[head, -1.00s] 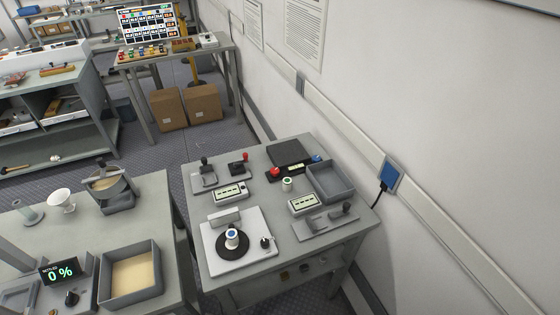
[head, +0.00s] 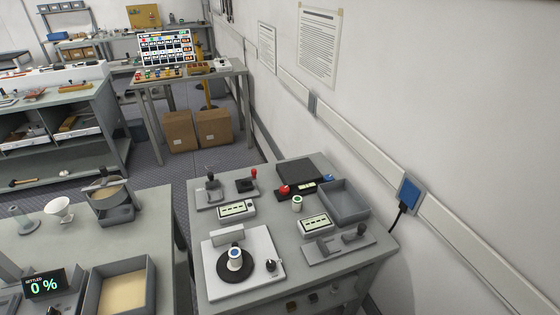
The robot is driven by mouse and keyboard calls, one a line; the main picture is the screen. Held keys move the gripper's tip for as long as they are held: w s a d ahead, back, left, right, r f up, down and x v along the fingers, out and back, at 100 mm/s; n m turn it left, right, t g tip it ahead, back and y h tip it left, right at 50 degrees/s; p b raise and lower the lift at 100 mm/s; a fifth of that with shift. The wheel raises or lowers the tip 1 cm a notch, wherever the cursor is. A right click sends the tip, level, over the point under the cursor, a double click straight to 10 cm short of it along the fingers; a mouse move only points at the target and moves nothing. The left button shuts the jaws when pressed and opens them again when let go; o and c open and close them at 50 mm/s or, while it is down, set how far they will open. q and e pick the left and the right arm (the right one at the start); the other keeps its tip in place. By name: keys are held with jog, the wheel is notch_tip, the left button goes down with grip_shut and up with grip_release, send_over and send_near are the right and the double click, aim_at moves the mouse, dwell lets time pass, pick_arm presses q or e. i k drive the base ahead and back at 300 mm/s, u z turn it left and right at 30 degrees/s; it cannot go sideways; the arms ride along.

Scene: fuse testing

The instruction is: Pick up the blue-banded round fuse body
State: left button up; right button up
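The blue-banded round fuse body (head: 235,255) is a small white cylinder with a blue mark. It stands upright on the black round disc (head: 234,268) of a white plate device (head: 262,285) on the right-hand table. A similar white cylinder with a green mark (head: 297,203) stands farther back on the same table, left of a grey tray. Neither of my grippers shows in the head view.
The right-hand table (head: 210,225) also holds a grey tray (head: 345,202), meters (head: 237,210), lever fixtures (head: 340,243) and a dark flat device (head: 299,171). The left table has a sand-filled tray (head: 120,289) and a 0 % display (head: 44,285). A narrow gap separates the tables.

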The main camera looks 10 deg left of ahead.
aim_at(234, 253)
jog(key=u, duration=0.85)
jog(key=k, duration=0.9)
jog(key=z, duration=1)
jog(key=i, duration=0.5)
